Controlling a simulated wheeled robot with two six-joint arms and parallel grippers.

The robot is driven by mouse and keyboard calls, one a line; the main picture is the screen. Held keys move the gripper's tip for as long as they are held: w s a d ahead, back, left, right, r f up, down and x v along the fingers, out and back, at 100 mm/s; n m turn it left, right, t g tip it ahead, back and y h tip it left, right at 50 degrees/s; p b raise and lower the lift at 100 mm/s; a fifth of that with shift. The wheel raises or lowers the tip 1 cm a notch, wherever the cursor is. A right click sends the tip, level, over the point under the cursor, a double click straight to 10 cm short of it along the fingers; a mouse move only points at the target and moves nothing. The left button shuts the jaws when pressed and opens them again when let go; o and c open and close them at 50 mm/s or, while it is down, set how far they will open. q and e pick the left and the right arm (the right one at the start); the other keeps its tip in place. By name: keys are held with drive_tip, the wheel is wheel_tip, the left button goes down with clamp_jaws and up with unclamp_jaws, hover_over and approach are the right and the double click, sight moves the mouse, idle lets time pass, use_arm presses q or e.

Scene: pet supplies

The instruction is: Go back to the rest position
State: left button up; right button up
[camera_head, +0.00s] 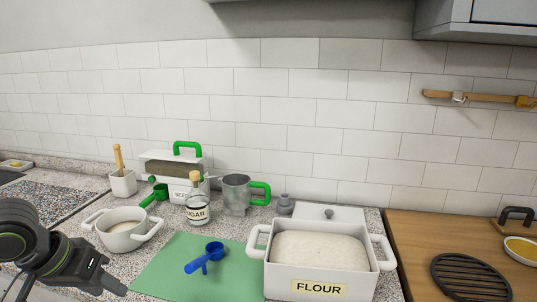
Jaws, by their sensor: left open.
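My left gripper (86,272) is at the lower left, black, in front of the white two-handled pot (122,230). It is open and I see nothing held in it. Part of it is cut off by the bottom edge of the picture. My right gripper is not in view.
A blue scoop (207,258) lies on a green mat (170,267). The white FLOUR box (318,290) stands right of it. Behind are a SUGAR jar (198,210), a metal cup (236,194) with green handle and a white box (170,170). A wooden counter (420,240) is at right.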

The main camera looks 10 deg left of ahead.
use_arm(q)
drive_tip(key=s+d+f+m, duration=0.1)
drive_tip(key=d+f, duration=0.1)
drive_tip(key=f, duration=0.7)
drive_tip(key=s+d+f+m, duration=0.1)
drive_tip(key=s+d+f, duration=0.1)
drive_tip(key=f, duration=0.7)
drive_tip(key=s+d+f+n+g+y, duration=0.1)
drive_tip(key=s+f+y, duration=0.1)
drive_tip(key=s+f, duration=0.4)
drive_tip(key=s+f+n+y, duration=0.15)
drive_tip(key=s+f, duration=0.25)
drive_tip(key=s, duration=0.5)
wheel_tip(320, 180, down, 28)
drive_tip(key=s+a+g, duration=0.1)
drive_tip(key=a+g, duration=0.1)
drive_tip(key=s+d+f, duration=0.2)
drive_tip(key=s+f, duration=1)
drive_tip(key=s, duration=0.2)
drive_tip(key=shift+f+g, duration=0.3)
drive_tip(key=shift+f, duration=0.1)
